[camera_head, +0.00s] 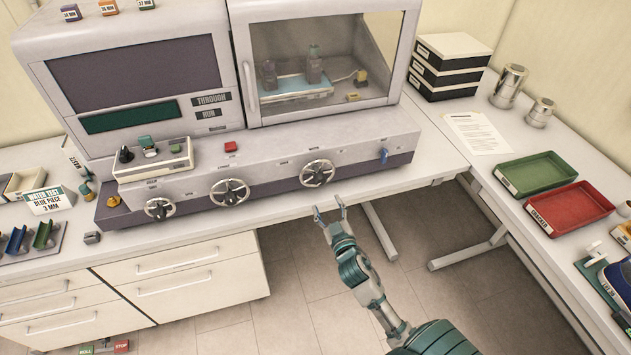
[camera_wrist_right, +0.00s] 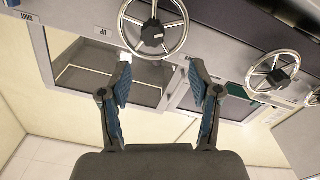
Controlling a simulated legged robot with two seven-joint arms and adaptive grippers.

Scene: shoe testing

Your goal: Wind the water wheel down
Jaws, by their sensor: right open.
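Three spoked handwheels sit on the grey machine's front: left (camera_head: 160,209), middle (camera_head: 230,192) and right (camera_head: 317,173). I cannot read their small labels to tell which is the water wheel. My right gripper (camera_head: 328,203) is open and empty, a little below and in front of the right handwheel. In the right wrist view, that handwheel (camera_wrist_right: 152,35), with a dark hub, lies just past the open fingertips (camera_wrist_right: 160,63). The middle handwheel (camera_wrist_right: 272,72) shows at the right, and part of another at the edge. My left gripper is not in view.
The machine (camera_head: 265,163) has a windowed chamber (camera_head: 325,55) and a control box (camera_head: 153,158) on its ledge. Green (camera_head: 536,173) and red (camera_head: 570,207) trays are on the right table. Drawers (camera_head: 180,280) are below; floor beneath my arm is clear.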

